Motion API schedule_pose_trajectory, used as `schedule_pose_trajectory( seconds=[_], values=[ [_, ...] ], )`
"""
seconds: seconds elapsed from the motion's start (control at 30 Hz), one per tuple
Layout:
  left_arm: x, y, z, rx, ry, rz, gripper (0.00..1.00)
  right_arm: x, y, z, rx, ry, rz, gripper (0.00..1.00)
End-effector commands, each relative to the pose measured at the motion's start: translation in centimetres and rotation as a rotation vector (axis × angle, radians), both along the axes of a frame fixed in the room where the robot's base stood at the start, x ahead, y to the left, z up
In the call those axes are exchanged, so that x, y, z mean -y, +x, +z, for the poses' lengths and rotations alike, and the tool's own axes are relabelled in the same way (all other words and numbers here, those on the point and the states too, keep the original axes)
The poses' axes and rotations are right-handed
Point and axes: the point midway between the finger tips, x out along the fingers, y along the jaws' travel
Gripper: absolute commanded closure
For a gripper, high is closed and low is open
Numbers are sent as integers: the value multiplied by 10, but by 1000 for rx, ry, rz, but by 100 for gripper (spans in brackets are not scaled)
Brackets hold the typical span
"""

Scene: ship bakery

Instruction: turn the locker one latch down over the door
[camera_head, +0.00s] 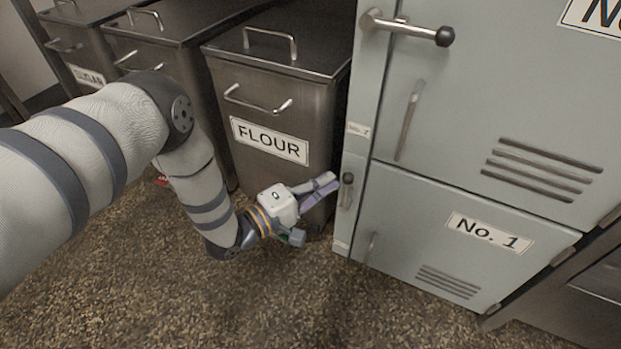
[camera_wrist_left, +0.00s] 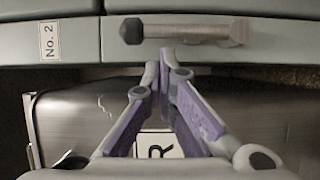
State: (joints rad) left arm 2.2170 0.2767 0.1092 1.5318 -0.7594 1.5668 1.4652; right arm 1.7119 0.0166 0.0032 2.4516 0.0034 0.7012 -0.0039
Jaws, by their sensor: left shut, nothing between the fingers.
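The locker one latch (camera_head: 346,190) is a short metal bar with a black knob on the pale green locker's left post. It stands upright, knob up, beside the No. 1 door (camera_head: 450,235), not across it. In the left wrist view, the latch (camera_wrist_left: 190,31) lies sideways with its knob at the left. My left gripper (camera_head: 328,185) is just left of the latch, fingers pointing towards it. In the left wrist view, the left gripper's fingertips (camera_wrist_left: 167,62) are together and empty, just below the bar. I cannot tell whether they touch it. My right gripper is out of view.
The upper door's latch (camera_head: 405,27) lies across that door. The FLOUR bin (camera_head: 275,105) stands close behind my left gripper, with more metal bins to its left. The speckled floor (camera_head: 300,300) in front is clear.

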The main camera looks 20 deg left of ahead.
Motion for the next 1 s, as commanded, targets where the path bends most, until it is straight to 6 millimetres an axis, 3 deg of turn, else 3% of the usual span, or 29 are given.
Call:
schedule_pose_trajectory(
  seconds=[1.0],
  values=[
    [10,-1,6,6,114,0,100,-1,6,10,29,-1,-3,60]
  ],
)
